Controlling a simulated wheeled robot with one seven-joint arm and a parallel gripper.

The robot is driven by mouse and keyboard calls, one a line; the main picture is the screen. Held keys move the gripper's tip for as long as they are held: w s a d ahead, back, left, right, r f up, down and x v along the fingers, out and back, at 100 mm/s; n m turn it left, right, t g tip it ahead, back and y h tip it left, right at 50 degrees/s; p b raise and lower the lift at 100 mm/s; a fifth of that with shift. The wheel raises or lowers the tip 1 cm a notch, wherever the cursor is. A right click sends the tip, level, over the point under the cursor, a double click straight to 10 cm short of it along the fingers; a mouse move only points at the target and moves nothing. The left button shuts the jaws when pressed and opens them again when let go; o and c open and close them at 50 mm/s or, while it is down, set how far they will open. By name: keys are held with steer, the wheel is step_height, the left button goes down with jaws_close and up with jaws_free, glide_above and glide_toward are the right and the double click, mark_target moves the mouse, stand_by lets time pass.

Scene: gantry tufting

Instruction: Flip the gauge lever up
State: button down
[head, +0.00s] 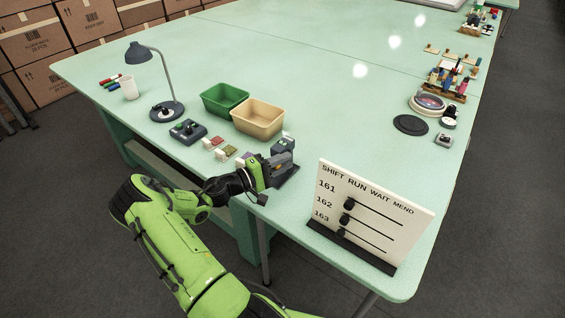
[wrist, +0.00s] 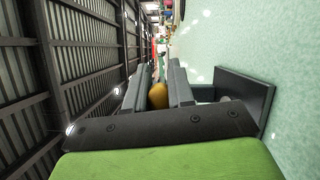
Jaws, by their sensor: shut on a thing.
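The gauge (head: 284,145) is a small dark blue-grey unit near the front edge of the green table, mostly hidden behind my gripper in the head view. A dark part, likely its base plate, shows in the wrist view (wrist: 248,92). My gripper (head: 284,161) is at the gauge, reaching in from the left. In the wrist view my gripper (wrist: 158,88) has its two grey fingers close around a rounded yellow-orange piece, which looks like the lever (wrist: 157,96). The lever is hidden in the head view, and I cannot tell its angle.
A white sign board (head: 370,212) with black sliders stands to the right of my gripper. A tan bin (head: 258,119), a green bin (head: 224,99), a control box (head: 187,131) and a desk lamp (head: 165,108) stand to the left and behind. The middle of the table is clear.

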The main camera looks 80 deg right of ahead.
stand_by(0.3)
steer(key=shift+s+d+r+n+t+y+p, duration=0.1)
steer(key=shift+d+r+n+t+y+p, duration=0.35)
steer(key=shift+t+y+p, duration=1.35)
steer(key=shift+s+d+r+n+t+y+p, duration=0.15)
steer(key=shift+r+n+y+p, duration=0.55)
steer(key=shift+p, duration=2.35)
steer(key=shift+s+d+r+n+t+y+p, duration=0.1)
steer(key=shift+d+r+n+t+y+p, duration=0.15)
steer(key=shift+r+t+y+p, duration=1.55)
step_height(320, 180, down, 2)
steer(key=shift+g+h+p, duration=0.5)
steer(key=shift+g+p, duration=0.2)
steer(key=shift+g, duration=0.15)
steer(key=c, duration=1)
jaws_free()
